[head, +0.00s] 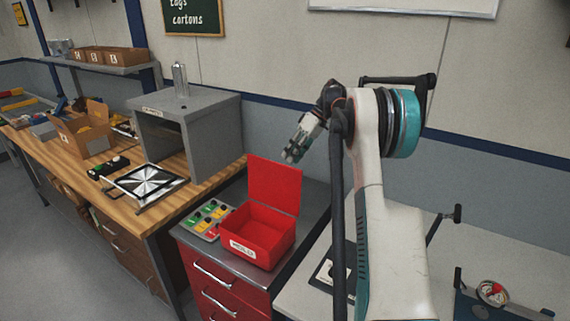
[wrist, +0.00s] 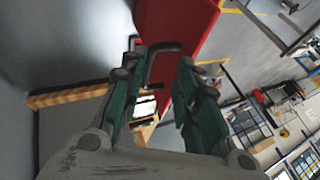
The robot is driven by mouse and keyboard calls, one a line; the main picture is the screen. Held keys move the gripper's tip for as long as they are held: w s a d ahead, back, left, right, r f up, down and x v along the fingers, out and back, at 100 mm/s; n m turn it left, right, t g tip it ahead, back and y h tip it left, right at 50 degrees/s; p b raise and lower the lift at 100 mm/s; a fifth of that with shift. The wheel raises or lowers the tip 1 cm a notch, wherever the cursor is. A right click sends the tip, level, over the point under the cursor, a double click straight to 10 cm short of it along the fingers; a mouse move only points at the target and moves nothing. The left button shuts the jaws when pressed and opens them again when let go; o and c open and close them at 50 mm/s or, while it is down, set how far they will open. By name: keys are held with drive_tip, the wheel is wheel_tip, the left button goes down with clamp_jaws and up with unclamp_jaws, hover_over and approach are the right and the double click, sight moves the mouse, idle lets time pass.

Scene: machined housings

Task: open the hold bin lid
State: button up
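The red hold bin (head: 258,235), with a white label on its front, stands on the red drawer cabinet in the head view. Its lid (head: 275,184) stands upright at the back, and the bin's inside shows empty. My gripper (head: 290,155) is above the lid's top edge, apart from it in the head view. In the wrist view my gripper (wrist: 162,78) has its two green fingers spread with a gap between them. A red surface (wrist: 178,28) lies beyond the fingertips; a dark curved piece there is partly hidden, and I cannot tell what it is.
The wooden bench (head: 185,193) holds a grey box (head: 205,130), a patterned plate (head: 147,184) and a carton (head: 85,135). A pale table (head: 410,270) is at the right.

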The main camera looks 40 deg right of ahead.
drive_tip(key=w+v, duration=0.1)
drive_tip(key=v, duration=0.5)
drive_tip(key=shift+s+r, duration=0.2)
drive_tip(key=shift+r, duration=0.2)
drive_tip(key=shift+a, duration=0.1)
